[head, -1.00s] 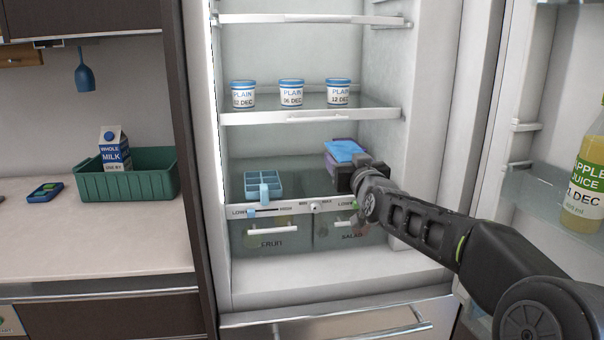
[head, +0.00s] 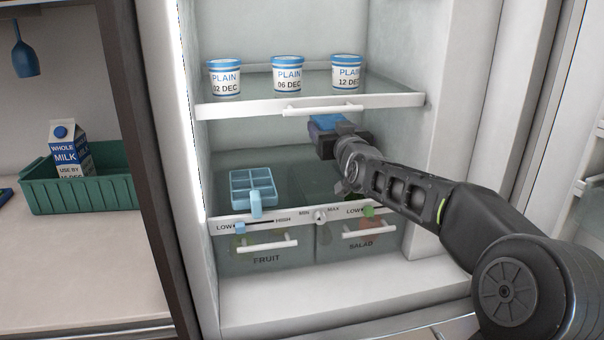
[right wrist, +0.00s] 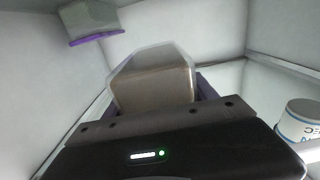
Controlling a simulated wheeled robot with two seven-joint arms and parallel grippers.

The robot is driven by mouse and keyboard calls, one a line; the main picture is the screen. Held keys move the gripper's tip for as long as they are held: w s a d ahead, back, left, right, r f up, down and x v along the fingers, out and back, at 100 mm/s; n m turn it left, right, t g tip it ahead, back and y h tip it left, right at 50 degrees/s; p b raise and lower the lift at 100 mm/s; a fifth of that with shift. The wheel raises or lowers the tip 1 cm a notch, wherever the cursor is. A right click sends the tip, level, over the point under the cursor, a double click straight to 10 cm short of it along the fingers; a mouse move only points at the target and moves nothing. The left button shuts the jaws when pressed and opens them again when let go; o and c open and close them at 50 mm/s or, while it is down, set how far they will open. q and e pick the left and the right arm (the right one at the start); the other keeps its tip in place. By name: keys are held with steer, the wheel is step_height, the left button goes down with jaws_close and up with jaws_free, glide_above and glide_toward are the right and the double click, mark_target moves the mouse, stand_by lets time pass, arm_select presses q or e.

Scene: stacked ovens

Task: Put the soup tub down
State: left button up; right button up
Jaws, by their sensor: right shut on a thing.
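The soup tub, a box with a blue lid (head: 328,122), is in the fridge, just below the front edge of the upper shelf. My right gripper (head: 338,145) is shut on it and hides part of it. In the right wrist view the pale box body (right wrist: 152,85) sits between the fingers of my right gripper (right wrist: 155,105). It looks held clear of the lower shelf, but its underside is hidden. Another pale thing with a purple edge (right wrist: 95,40) shows at the upper left of the wrist view. My left gripper is out of view.
The upper shelf (head: 390,101) carries three yogurt cups (head: 288,76). A blue divided tray (head: 252,190) stands on the lower shelf's left; to its right the shelf is fairly clear. Below are fruit (head: 266,247) and salad (head: 359,240) drawers. The fridge's right wall is close to my arm.

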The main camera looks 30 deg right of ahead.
step_height(320, 180, down, 4)
steer(key=shift+f+b, duration=0.2)
steer(key=shift+b, duration=0.2)
steer(key=shift+f, duration=0.25)
steer(key=shift+f+b, duration=0.3)
steer(key=shift+f, duration=2.2)
steer(key=shift+f, duration=0.2)
steer(key=o, duration=1.8)
